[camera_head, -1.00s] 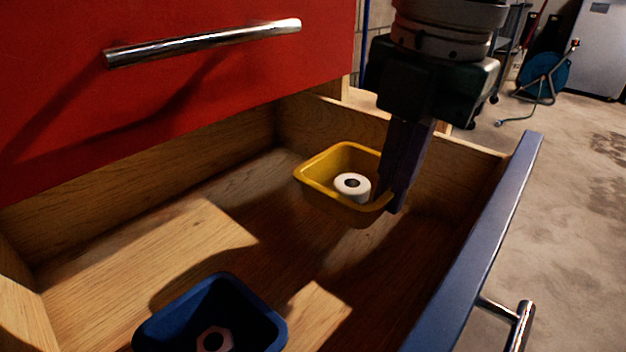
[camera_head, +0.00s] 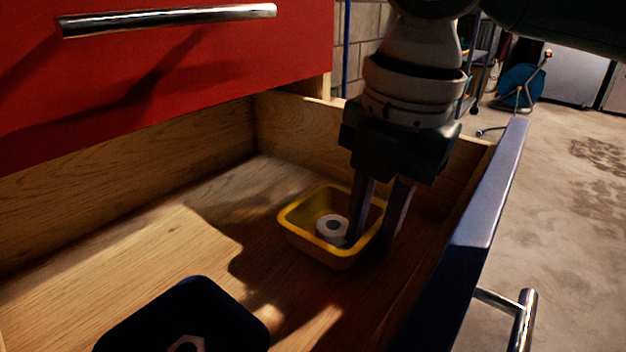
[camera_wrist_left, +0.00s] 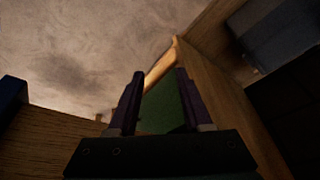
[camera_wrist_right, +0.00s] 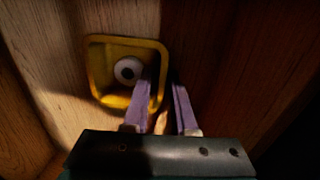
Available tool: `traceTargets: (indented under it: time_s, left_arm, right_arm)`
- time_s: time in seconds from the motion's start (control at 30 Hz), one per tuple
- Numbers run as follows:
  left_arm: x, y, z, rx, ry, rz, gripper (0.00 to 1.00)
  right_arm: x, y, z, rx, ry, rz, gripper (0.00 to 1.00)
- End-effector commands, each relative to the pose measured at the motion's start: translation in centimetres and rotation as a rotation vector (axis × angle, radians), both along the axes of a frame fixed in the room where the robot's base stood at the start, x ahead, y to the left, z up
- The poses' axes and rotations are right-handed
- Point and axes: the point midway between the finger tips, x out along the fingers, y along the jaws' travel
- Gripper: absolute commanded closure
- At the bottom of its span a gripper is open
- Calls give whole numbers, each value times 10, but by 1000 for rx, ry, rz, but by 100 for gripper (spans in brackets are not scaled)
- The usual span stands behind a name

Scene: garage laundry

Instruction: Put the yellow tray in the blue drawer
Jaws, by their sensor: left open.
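The yellow tray (camera_head: 300,237) sits upright on the wooden floor of the blue drawer (camera_head: 487,190), near its far right corner, with a white ring-shaped piece (camera_head: 331,227) inside. My right gripper (camera_head: 371,247) points down at the tray's right wall, one finger inside the tray and one outside. Its fingers stand apart, with a gap beside the wall. The right wrist view shows the tray (camera_wrist_right: 97,75) and my right gripper (camera_wrist_right: 166,92) from above. My left gripper (camera_wrist_left: 155,85) shows only in its wrist view, open, with a green surface seen between its fingers.
A dark blue tray (camera_head: 190,300) with a hexagonal piece in it stands in the drawer's near part. A red drawer front (camera_head: 170,70) with a metal handle overhangs the left side. The drawer floor between the trays is clear.

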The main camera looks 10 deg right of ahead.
Motion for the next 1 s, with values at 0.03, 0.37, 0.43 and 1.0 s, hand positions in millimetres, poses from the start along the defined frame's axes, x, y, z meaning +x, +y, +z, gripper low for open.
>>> traceTargets:
  time_s: [0.03,0.37,0.43,1.0]
  left_arm:
    - [0,0,0,1,0,-1,50]
    - [0,0,-2,1,0,-1,50]
    - [0,0,7,2,2,-1,50]
    - [0,-2,62,-9,0,5,50]
  right_arm:
    - [0,0,0,0,0,0,68]
    - [1,0,3,0,-2,0,68]
    - [-1,-1,15,1,-1,0,68]
    - [-10,-7,120,1,-1,-1,68]
